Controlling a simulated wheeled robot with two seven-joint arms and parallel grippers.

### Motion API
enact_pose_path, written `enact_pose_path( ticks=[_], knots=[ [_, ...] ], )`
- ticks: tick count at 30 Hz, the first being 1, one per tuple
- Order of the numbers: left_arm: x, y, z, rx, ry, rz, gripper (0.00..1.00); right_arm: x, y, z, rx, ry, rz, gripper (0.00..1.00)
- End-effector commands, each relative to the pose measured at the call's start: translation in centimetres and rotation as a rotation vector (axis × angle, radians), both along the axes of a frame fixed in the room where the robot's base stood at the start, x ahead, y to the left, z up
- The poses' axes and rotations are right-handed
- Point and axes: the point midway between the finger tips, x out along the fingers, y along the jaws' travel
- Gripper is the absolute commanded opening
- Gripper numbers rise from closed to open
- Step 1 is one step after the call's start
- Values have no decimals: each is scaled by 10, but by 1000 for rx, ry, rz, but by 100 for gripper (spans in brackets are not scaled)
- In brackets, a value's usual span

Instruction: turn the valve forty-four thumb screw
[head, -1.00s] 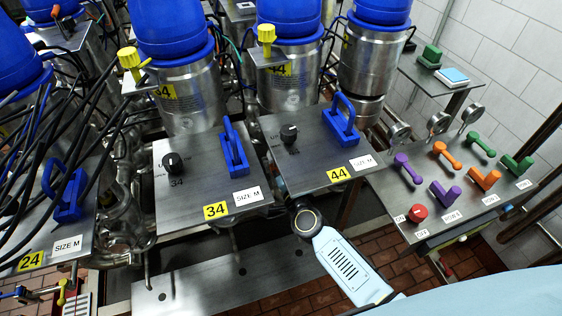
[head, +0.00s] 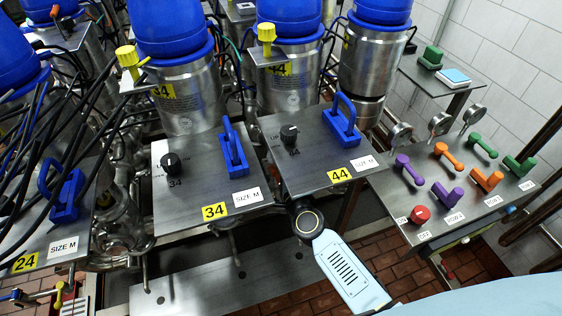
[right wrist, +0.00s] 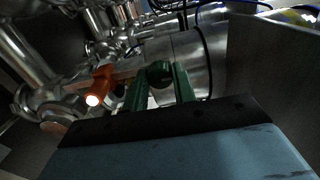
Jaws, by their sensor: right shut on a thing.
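In the head view, the panel labelled 44 (head: 318,172) carries a black knob (head: 289,134), a blue handle and a SIZE M label. My right arm reaches in from the lower right, and its wrist end goes under that panel's front edge. The gripper is hidden there. In the right wrist view, the two green fingers of my right gripper (right wrist: 160,88) are on either side of a dark green round knob (right wrist: 160,72), which seems to be the thumb screw. They are shut on it. Its valve number does not show. My left gripper is not in view.
An orange part (right wrist: 97,87) with a bright end sits left of the fingers, among steel pipes. The panel labelled 34 (head: 200,183) stands to the left. A side table (head: 450,200) with coloured handles and a red knob is at the right. Cables hang at far left.

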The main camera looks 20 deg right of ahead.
Motion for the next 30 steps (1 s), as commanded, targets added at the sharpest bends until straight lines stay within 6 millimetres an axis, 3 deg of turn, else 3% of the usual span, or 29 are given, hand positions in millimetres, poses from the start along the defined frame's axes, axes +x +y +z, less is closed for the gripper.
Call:
enact_pose_path(
  ticks=[5, 6, 11, 22, 26, 30],
  knots=[
    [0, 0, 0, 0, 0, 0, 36, 0, 0, 0, 3, 1, 0, 4],
    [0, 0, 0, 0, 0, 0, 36, 0, 0, 0, 3, 1, 0, 29],
    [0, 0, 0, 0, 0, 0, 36, 0, 0, 0, 1, 1, 0, 48],
    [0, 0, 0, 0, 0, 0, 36, -6, 0, -1, 0, 2, 0, 48],
    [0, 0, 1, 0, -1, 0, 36, -23, -1, -1, 1, 3, 0, 48],
    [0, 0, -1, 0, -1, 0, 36, -53, -2, -2, 0, 4, 0, 48]
  ],
)
